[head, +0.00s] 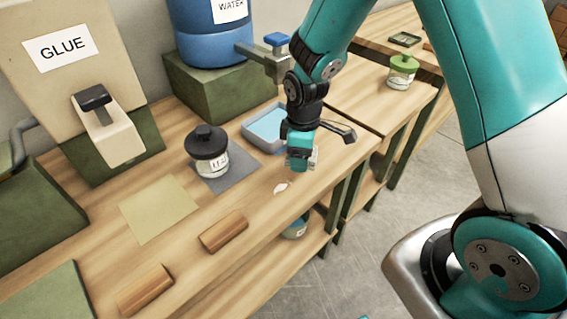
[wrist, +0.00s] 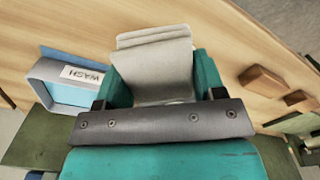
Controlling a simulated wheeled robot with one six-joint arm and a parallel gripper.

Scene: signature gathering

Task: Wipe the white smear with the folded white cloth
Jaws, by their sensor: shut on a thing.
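My gripper (head: 299,160) is over the front part of the wooden workbench, shut on the folded white cloth (wrist: 156,68). In the wrist view the cloth is clamped between the two teal fingers and sticks out past them. In the head view only a pale edge of the cloth (head: 316,156) shows beside the fingers. The white smear (head: 281,188) is a small pale patch on the bench, a little nearer and to the left of the gripper. I cannot make the smear out in the wrist view. I cannot tell whether the cloth touches the bench.
A grey tray with blue inside (head: 246,142), labelled WASH in the wrist view (wrist: 38,85), stands just left of the gripper. A black-lidded jar (head: 210,166) sits on a grey mat (head: 232,180). Two wooden blocks (head: 224,232) lie nearer. The bench's front edge is close.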

